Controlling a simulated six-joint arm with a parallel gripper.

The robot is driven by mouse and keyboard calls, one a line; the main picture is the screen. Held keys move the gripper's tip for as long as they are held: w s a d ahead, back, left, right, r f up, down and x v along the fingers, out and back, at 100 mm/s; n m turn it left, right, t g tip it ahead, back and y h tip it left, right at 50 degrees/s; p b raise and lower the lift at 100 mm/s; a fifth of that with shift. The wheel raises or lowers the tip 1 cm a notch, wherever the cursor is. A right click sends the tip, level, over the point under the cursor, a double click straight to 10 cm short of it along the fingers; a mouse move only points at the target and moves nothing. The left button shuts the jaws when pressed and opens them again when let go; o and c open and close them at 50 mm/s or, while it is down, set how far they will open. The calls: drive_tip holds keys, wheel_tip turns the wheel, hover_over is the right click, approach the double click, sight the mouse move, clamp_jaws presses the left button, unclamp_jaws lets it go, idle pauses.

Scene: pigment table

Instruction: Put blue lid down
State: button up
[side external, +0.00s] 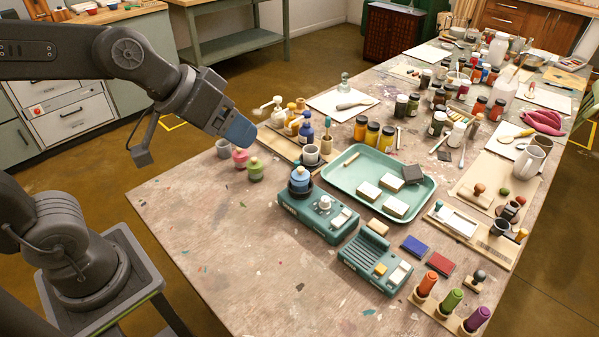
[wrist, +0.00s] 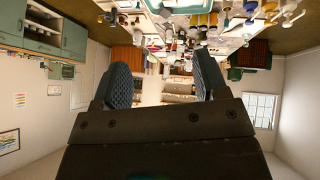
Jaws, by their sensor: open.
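A small blue pot with a knobbed blue top (side external: 300,177), which looks like the blue lid, sits on the left end of a teal device (side external: 318,220) in the side external view. I cannot tell how well the lid is seated. My gripper (side external: 240,138) is up and left of it, above the table's left edge, near the small pots. Its blue-padded fingers also show in the wrist view (wrist: 162,85), spread wide with nothing between them. The blue pot cannot be made out in the wrist view.
Bottles crowd a wooden board (side external: 279,144) to the right. A teal tray (side external: 345,190) holds pale blocks. The front left tabletop is clear.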

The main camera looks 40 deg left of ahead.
drive_tip(key=w+d+f+n+t+y, duration=0.1)
drive_tip(key=w+d+f+n+t, duration=0.15)
drive_tip(key=w, duration=0.35)
drive_tip(key=w+d+f+n+t+y, duration=0.1)
drive_tip(key=w+d+f+n, duration=0.15)
drive_tip(key=w, duration=0.45)
drive_tip(key=w+d+f+n+t+y, duration=0.1)
drive_tip(key=w+d+n, duration=0.1)
drive_tip(key=w+d, duration=0.3)
drive_tip(key=n+g+y, duration=0.3)
drive_tip(key=n+y, duration=0.1)
drive_tip(key=y, duration=0.8)
approach(301, 171)
drive_tip(key=x, duration=1)
drive_tip(key=shift+r, duration=0.1)
drive_tip(key=shift+c, duration=0.4)
drive_tip(key=c, duration=0.9)
drive_tip(key=shift+c, duration=0.5)
